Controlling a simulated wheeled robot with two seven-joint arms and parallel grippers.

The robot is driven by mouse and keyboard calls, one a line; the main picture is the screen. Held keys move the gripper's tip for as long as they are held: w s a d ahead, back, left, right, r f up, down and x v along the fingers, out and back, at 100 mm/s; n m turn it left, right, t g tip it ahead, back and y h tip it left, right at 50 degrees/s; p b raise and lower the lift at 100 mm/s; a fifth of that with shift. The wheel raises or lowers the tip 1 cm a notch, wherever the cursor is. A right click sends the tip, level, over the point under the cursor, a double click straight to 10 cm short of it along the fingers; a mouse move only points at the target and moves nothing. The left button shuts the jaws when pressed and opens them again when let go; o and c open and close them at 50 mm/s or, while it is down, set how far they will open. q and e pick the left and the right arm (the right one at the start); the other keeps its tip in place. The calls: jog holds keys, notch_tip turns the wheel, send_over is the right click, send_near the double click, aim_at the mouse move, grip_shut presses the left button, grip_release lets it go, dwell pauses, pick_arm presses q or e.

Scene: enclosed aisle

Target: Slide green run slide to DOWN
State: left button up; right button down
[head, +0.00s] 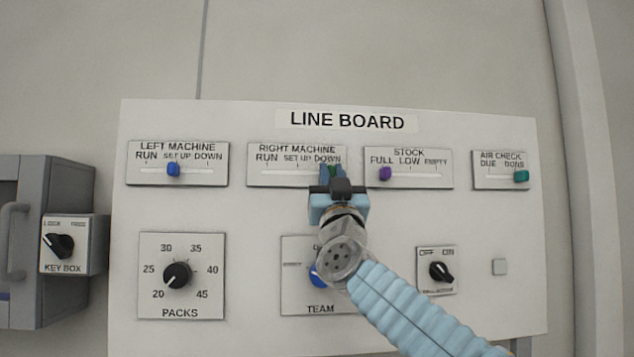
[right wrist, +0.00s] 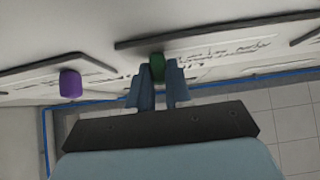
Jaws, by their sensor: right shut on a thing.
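The green slide knob (right wrist: 157,68) sits on the RIGHT MACHINE plate (head: 262,172), whose labels read RUN, SET UP and DOWN. In the head view the knob (head: 332,170) is mostly hidden by my right gripper (head: 333,176). It stands at the right end of its slot, under the DOWN label. In the right wrist view my right gripper (right wrist: 158,85) has one finger on each side of the knob and is shut on it. My left gripper is not in view.
The LINE BOARD also carries a blue slide knob (head: 173,169), a purple one (head: 384,173) and a teal one (head: 521,175). Below are the PACKS dial (head: 177,275), the TEAM dial (head: 317,275) and an OFF/ON switch (head: 440,270). A grey key box (head: 73,244) juts out at left.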

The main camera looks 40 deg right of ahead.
jog(key=shift+s+d+r, duration=0.15)
jog(key=c, duration=1)
grip_release()
jog(key=shift+c, duration=0.2)
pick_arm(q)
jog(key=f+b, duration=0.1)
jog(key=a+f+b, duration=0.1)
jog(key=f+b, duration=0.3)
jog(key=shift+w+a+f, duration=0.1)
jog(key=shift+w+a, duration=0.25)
pick_arm(e)
jog(key=v, duration=1.4)
